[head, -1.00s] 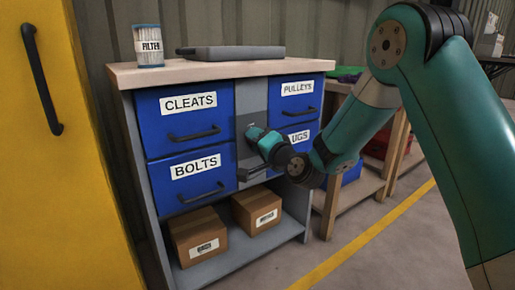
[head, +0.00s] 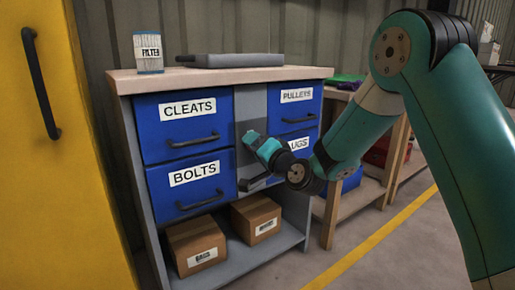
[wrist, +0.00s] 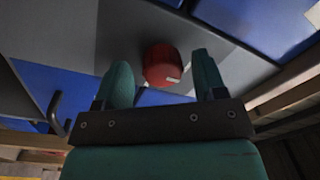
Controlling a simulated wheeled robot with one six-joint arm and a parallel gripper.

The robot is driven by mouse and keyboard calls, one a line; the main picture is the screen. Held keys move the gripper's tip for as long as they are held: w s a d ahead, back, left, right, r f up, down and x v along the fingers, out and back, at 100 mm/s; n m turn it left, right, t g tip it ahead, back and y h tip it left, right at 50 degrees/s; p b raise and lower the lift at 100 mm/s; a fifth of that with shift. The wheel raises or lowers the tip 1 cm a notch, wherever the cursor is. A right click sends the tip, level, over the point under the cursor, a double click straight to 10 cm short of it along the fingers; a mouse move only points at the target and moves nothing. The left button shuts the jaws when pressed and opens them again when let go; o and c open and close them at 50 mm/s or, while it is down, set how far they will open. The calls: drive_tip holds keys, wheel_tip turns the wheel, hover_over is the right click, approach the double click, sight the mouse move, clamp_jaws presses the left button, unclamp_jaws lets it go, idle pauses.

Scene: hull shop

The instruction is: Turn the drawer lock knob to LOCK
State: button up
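The lock knob is red and round (wrist: 162,65), with a small white mark near its lower right edge in the wrist view. It sits on the grey panel (head: 252,103) between the blue drawer columns. My gripper (wrist: 163,75) is open, with one finger on each side of the knob. Narrow gaps show between the knob and both fingers, so I see no clear contact. In the head view my gripper (head: 250,140) is at the grey panel and hides the knob. No LOCK lettering is readable.
Blue drawers labelled CLEATS (head: 187,130), BOLTS (head: 190,187) and PULLEYS (head: 296,108) flank the panel, with protruding dark handles. Cardboard boxes (head: 195,247) sit on the lower shelf. A yellow cabinet (head: 60,200) stands left.

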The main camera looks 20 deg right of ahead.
drive_tip(key=b+v, duration=1.3)
drive_tip(key=v, duration=0.4)
drive_tip(key=shift+s, duration=0.2)
